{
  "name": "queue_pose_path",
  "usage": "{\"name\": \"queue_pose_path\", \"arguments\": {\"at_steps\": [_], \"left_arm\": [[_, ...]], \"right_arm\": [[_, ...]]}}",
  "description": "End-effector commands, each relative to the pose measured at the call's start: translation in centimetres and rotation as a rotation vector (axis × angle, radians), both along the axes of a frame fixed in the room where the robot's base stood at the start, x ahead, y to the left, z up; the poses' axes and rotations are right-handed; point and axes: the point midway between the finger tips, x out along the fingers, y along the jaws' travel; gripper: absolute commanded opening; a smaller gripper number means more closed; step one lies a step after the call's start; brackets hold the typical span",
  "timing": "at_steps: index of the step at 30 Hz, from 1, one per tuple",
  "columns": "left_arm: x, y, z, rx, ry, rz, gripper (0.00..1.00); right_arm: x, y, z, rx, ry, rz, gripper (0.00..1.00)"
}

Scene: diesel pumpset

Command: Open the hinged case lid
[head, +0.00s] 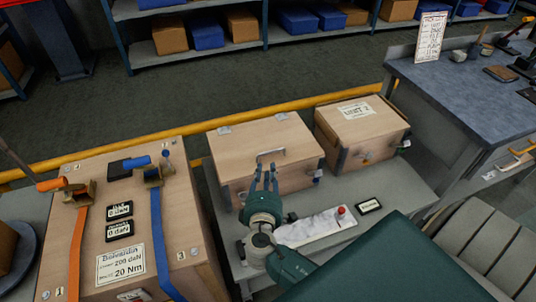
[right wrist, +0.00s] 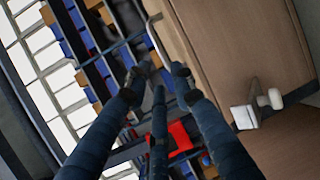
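The wooden case (head: 230,164) stands in the middle of the bench with its lid (head: 235,140) down. Two hinge plates show along the lid's far edge. A thin metal handle (head: 271,153) is at the near edge; it also shows in the right wrist view (right wrist: 155,38), beside the case's wood (right wrist: 212,45). My right gripper (head: 266,170) is in front of the case, fingers pointing up, tips just below the handle. Its fingers stand apart with nothing seen between them; contact with the handle is unclear. A pale latch (right wrist: 256,106) shows in the right wrist view. My left gripper is out of view.
A second wooden box (head: 362,125) stands right of the case. A large wooden case (head: 130,225) with orange and blue straps stands left. A white pad (head: 312,228) with a red knob and a small dark label (head: 368,206) lie in front. A blue-topped workbench (head: 470,90) is at right.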

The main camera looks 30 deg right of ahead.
Motion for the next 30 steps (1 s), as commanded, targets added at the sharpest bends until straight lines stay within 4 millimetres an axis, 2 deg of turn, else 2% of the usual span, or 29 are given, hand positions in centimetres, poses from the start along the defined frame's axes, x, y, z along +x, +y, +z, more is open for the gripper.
{"name": "queue_pose_path", "arguments": {"at_steps": [12,18,27,28,30], "left_arm": [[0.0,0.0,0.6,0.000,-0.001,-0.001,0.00],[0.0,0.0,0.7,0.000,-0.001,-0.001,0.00],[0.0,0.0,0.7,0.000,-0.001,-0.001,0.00],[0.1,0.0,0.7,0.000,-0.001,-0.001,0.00],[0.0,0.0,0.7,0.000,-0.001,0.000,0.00]], "right_arm": [[6.0,-4.5,-1.2,0.002,-0.002,-0.003,0.24],[7.3,-5.5,-1.6,0.004,-0.001,-0.004,0.24],[7.4,-5.6,-1.7,0.005,-0.001,-0.003,0.24],[7.4,-5.6,-1.7,0.005,-0.001,-0.003,0.20],[7.4,-5.6,-1.7,0.005,-0.001,-0.003,0.06]]}}
